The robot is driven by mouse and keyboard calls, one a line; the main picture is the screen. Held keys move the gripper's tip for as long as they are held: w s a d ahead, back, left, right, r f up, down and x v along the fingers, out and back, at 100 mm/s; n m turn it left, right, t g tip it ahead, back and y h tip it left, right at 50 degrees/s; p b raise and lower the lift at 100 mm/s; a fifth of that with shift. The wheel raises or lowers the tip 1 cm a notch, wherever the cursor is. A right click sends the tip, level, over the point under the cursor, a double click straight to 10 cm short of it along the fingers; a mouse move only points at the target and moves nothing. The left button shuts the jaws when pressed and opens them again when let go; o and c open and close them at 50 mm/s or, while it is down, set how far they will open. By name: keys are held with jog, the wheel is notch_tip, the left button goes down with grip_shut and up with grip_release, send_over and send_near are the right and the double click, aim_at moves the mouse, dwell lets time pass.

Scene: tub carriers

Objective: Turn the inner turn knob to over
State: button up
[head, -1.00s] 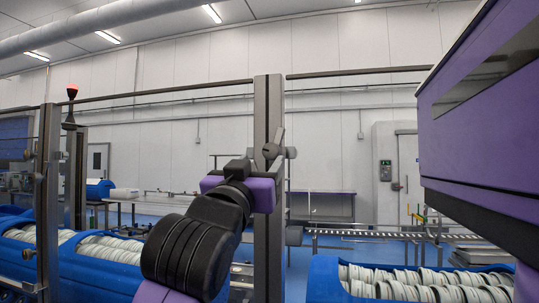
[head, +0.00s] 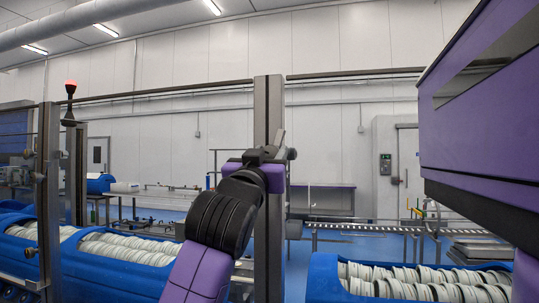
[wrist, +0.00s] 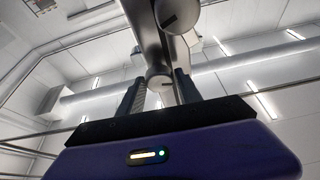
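A grey metal post (head: 268,110) stands in the middle of the head view. The turn-knob fitting (head: 291,153) shows on it at the right of my gripper, mostly hidden by my gripper and wrist. In the wrist view a grey round knob end (wrist: 158,78) with a dark slanted mark shows between my fingers, and a second round end (wrist: 175,14) with a similar mark lies above it. My gripper (wrist: 160,88) is open, one finger on each side of the lower knob end. I cannot tell whether the fingers touch it. In the head view my gripper (head: 262,155) is at the post.
Blue tub carriers filled with pale rings stand at left (head: 120,275) and right (head: 325,275). A roller conveyor (head: 365,228) runs behind, with blue floor beyond. A rail (head: 350,75) crosses at post height.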

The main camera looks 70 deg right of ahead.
grip_shut()
jog(key=shift+f+m+b, duration=0.1)
jog(key=shift+m+b, duration=0.2)
jog(key=shift+b, duration=0.15)
jog(key=m+g+b, duration=0.1)
jog(key=m+b, duration=0.1)
jog(key=shift+f+g+b, duration=0.15)
jog(key=shift+g+b, duration=0.15)
jog(key=m+g+b, duration=0.2)
jog(key=m, duration=0.2)
jog(key=shift+y+b, duration=0.3)
jog(key=shift+b, duration=0.1)
jog(key=m+g, duration=0.1)
jog(key=m, duration=0.1)
jog(key=m+g+y+b, duration=0.1)
jog(key=m, duration=0.3)
jog(key=shift+r+g+y, duration=0.25)
jog(key=shift+g+y, duration=0.05)
jog(key=shift+g, duration=0.1)
jog(key=m, duration=0.3)
jog(key=shift+r+y, duration=0.1)
jog(key=shift+y, duration=0.3)
jog(key=shift+w+m+g+y+p, duration=0.1)
jog(key=shift+m+g+y+p, duration=0.4)
jog(key=shift+m, duration=1.2)
